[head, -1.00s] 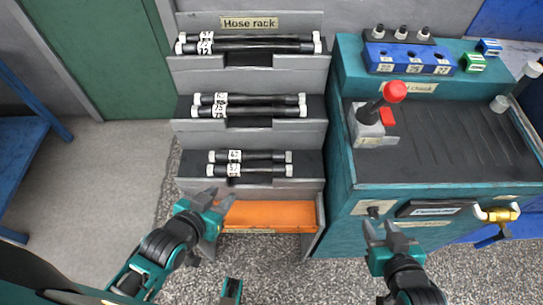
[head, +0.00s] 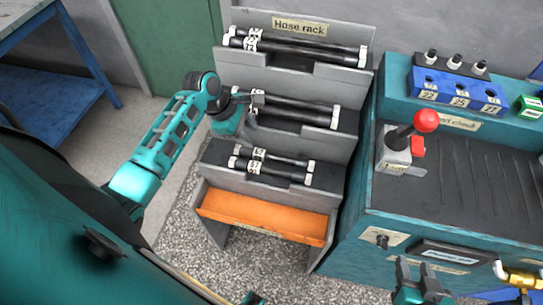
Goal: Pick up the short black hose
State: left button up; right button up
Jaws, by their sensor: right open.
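Two short black hoses with pale end caps and white tags lie on the lowest tier of the hose rack. The front one (head: 278,172) lies at the tier's front and the other short hose (head: 285,159) just behind it. My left gripper (head: 252,108) is at the left end of the middle tier, above and left of the short hoses and apart from them. It hides the left ends of the middle hoses, and its jaw gap is hard to make out. My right gripper (head: 416,277) is open and empty in front of the teal bench, at the bottom right.
The grey hose rack (head: 301,27) holds longer hoses on its middle (head: 300,113) and top tiers (head: 310,48). An orange tray (head: 262,216) sits below. The teal bench (head: 345,225) stands close on the right, with a red-knobbed lever (head: 425,121). A blue table (head: 55,110) is at far left.

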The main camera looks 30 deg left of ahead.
pick_arm(q)
jog(key=b, duration=0.3)
send_over(272, 156)
jog(key=s+a, duration=0.2)
jog(key=f, duration=0.7)
jog(key=shift+w+a, duration=0.15)
jog(key=shift+w, duration=0.05)
jog(key=b+x, duration=0.1)
jog(key=x, duration=0.3)
jog(key=shift+d+f, duration=0.15)
jog(key=shift+d, duration=0.05)
jog(key=shift+w+d+f, duration=0.1)
jog(key=shift+w+f, duration=0.05)
jog(key=shift+f, duration=0.1)
jog(key=c, duration=0.6)
grip_shut()
